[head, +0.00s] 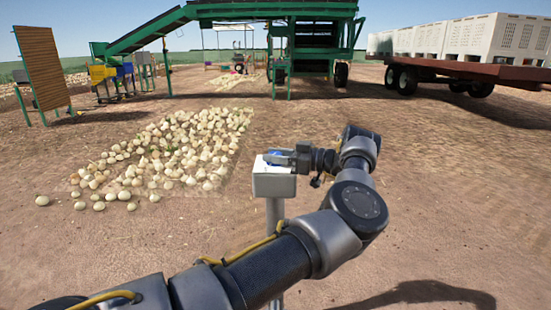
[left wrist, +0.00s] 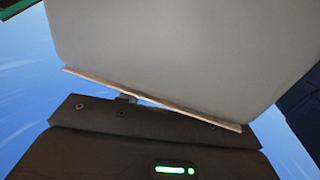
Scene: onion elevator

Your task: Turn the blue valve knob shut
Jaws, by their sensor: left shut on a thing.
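The blue valve knob (head: 277,154) shows as a small patch of blue on top of a pale grey box (head: 272,184). The box stands on a grey post (head: 275,215) in front of me. My left gripper (head: 279,157) reaches in from the right at the top of the box and is shut on the knob, hiding most of it. In the left wrist view the side of the box (left wrist: 180,55) fills the upper middle, and my dark gripper body with a green light lies below. The knob cannot be made out there. My right gripper is not in view.
A large pile of onions (head: 165,150) lies on the ground to the left of the post. A green elevator machine (head: 315,40) stands behind. A trailer (head: 450,72) with pale crates is at the back right. The dirt ground (head: 460,180) to the right is open.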

